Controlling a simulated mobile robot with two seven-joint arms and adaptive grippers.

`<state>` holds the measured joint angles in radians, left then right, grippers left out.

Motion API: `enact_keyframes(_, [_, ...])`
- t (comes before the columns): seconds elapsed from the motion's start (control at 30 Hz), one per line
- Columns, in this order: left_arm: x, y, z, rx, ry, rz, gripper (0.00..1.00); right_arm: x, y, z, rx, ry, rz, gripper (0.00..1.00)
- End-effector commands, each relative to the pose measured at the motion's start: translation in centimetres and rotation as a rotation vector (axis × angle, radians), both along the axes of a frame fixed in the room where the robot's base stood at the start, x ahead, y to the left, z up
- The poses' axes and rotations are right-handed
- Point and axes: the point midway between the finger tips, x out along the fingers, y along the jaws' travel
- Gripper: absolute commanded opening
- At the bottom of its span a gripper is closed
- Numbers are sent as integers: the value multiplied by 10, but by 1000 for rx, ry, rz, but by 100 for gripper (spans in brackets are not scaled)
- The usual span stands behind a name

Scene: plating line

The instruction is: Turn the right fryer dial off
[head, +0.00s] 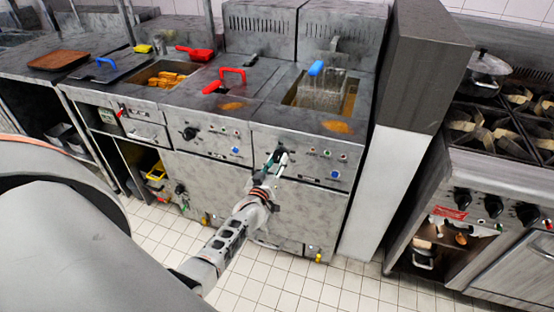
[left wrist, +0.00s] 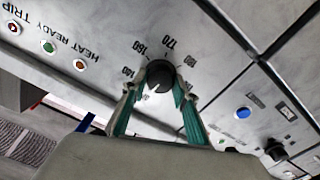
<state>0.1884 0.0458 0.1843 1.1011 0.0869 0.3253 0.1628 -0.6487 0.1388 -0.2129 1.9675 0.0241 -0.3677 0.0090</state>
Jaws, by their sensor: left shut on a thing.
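The right fryer dial (head: 275,155) is a black knob on the front panel of the right fryer, partly hidden by my left gripper in the head view. In the left wrist view the dial (left wrist: 160,74) sits between the green-padded fingers of my left gripper (left wrist: 157,88), one on each side, shut on it. A pale mark shows on the knob. Printed numbers, including 140, 160 and 170, curve around it. My left gripper (head: 273,168) reaches the panel from below in the head view. My right gripper is not in view.
The left fryer dial (head: 190,133) is on the neighbouring panel. A blue button (head: 335,174) is right of the gripped dial. A blue-handled basket (head: 318,92) hangs in the right fryer vat. A stove (head: 500,165) stands right, past a tall grey block (head: 424,75).

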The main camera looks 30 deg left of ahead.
Motion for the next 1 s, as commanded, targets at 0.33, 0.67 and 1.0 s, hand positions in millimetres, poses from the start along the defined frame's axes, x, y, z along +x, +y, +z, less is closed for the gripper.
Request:
enact_keyframes(0.33, [0, 1, 1, -121, -31, 0, 7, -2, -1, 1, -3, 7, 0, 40])
enact_keyframes(0.67, [1, 1, 1, -140, -37, 0, 7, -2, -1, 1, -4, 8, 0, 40])
enact_keyframes(1.0, [0, 1, 1, -139, -36, 0, 46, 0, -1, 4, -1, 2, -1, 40])
